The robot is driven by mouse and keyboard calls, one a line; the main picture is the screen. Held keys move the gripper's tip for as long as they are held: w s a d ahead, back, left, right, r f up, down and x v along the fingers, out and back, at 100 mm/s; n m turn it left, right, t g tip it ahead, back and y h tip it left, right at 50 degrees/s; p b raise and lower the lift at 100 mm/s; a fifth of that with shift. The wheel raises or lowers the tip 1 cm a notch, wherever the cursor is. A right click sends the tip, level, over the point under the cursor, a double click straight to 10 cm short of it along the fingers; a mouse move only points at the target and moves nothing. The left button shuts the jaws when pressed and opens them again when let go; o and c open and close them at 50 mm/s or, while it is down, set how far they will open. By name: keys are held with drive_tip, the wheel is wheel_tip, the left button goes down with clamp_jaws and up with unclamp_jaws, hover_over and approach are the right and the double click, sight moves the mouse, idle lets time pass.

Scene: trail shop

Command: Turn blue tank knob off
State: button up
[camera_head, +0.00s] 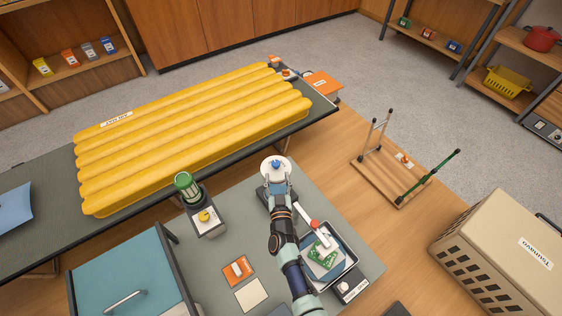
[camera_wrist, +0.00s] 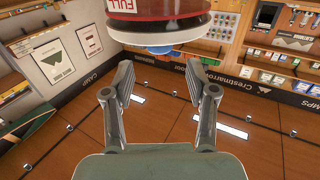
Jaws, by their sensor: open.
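A blue knob (camera_head: 276,163) sits on a round white top (camera_head: 268,173) in the head view, just beyond the end of my arm. In the wrist view a red tank (camera_wrist: 160,8) with a "FULL" label fills the top edge, with a white disc (camera_wrist: 190,35) and a blue round part (camera_wrist: 157,49) next to it. My gripper (camera_head: 278,185) is close to the white top, its fingers hard to make out there. In the wrist view my gripper (camera_wrist: 160,68) has its two fingers spread with nothing between them. I cannot tell whether it touches anything.
A yellow air mat (camera_head: 195,135) lies on the dark table behind. A green lantern (camera_head: 188,188) stands to the left. A black tray (camera_head: 345,270) with a green piece and a red-and-white tool lies right of my arm. A beige crate (camera_head: 500,255) stands far right.

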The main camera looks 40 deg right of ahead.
sight(276, 167)
drive_tip(key=b+x, duration=0.2)
drive_tip(key=x, duration=0.1)
drive_tip(key=b+x, duration=0.2)
drive_tip(key=x, duration=0.1)
drive_tip(key=shift+w+d+f, duration=0.1)
drive_tip(key=shift+w+f, duration=0.05)
drive_tip(key=shift+f, duration=0.05)
drive_tip(key=shift+w+d+r, duration=0.25)
drive_tip(key=shift+w, duration=0.05)
clamp_jaws()
drive_tip(key=n+t+y+b, duration=0.1)
drive_tip(key=b, duration=0.2)
drive_tip(key=shift+f+b, duration=0.3)
drive_tip(key=shift+b, duration=0.1)
drive_tip(key=shift+r+y+b, duration=0.1)
drive_tip(key=shift+y+b, duration=0.3)
drive_tip(key=shift+b, duration=0.6)
drive_tip(key=shift+r, duration=0.2)
unclamp_jaws()
drive_tip(key=shift+a, duration=0.1)
